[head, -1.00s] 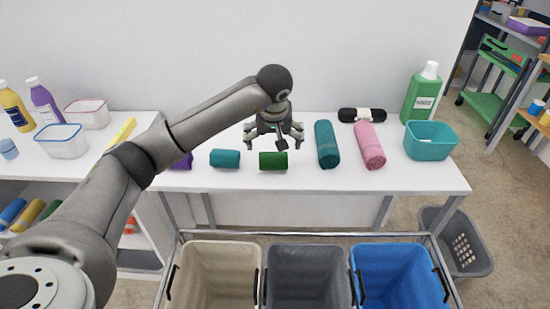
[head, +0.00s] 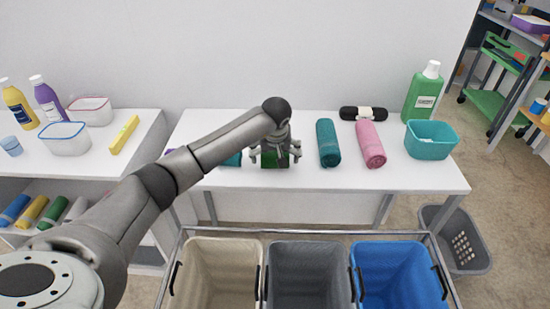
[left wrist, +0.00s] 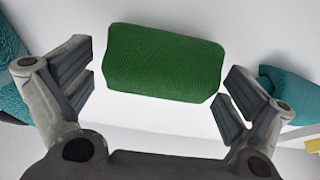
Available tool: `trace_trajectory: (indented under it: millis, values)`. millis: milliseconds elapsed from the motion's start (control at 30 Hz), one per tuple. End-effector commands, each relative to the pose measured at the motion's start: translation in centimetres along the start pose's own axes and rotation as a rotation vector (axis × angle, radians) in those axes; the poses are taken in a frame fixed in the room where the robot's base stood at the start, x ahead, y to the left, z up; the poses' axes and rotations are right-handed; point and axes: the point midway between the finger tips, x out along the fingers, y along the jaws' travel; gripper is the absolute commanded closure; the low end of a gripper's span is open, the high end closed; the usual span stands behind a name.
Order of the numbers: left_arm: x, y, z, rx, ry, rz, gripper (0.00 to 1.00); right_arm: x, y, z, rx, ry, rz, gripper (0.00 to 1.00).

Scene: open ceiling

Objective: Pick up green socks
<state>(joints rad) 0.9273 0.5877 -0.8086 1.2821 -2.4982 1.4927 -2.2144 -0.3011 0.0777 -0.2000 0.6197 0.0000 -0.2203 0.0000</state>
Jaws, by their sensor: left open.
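The green socks (head: 275,160) are a rolled bundle on the white table, partly hidden by my left gripper in the head view. In the left wrist view the green socks (left wrist: 165,62) lie across the space between and just beyond the fingers. My left gripper (head: 275,158) is open, low over the socks, with one finger on each side; it also shows in the left wrist view (left wrist: 158,98). I cannot tell whether the fingers touch the socks. My right gripper is not in view.
A teal roll (head: 232,160) lies close left of the socks, mostly behind my arm. A larger teal roll (head: 328,143) and a pink roll (head: 370,145) lie to the right. A teal basket (head: 432,139) stands at the right end. Three bins, including a blue one (head: 398,270), stand in front.

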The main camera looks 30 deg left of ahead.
Motion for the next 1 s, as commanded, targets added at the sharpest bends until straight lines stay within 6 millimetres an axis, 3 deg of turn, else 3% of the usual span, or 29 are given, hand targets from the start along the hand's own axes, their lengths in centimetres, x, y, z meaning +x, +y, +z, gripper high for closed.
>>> trace_trajectory:
  millis: [100,433,767,1000]
  values:
    - [0.0,0.0,0.0,0.0,0.0,0.0,0.03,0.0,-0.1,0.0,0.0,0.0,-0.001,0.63]
    - [0.0,0.0,0.0,0.0,0.0,0.0,0.45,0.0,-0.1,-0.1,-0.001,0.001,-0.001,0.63]
    - [-0.2,0.0,-0.1,-0.001,0.001,0.0,0.46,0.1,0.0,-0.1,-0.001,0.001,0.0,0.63]
    - [-2.3,0.0,-1.1,-0.001,0.007,0.002,0.46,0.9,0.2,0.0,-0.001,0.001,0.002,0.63]
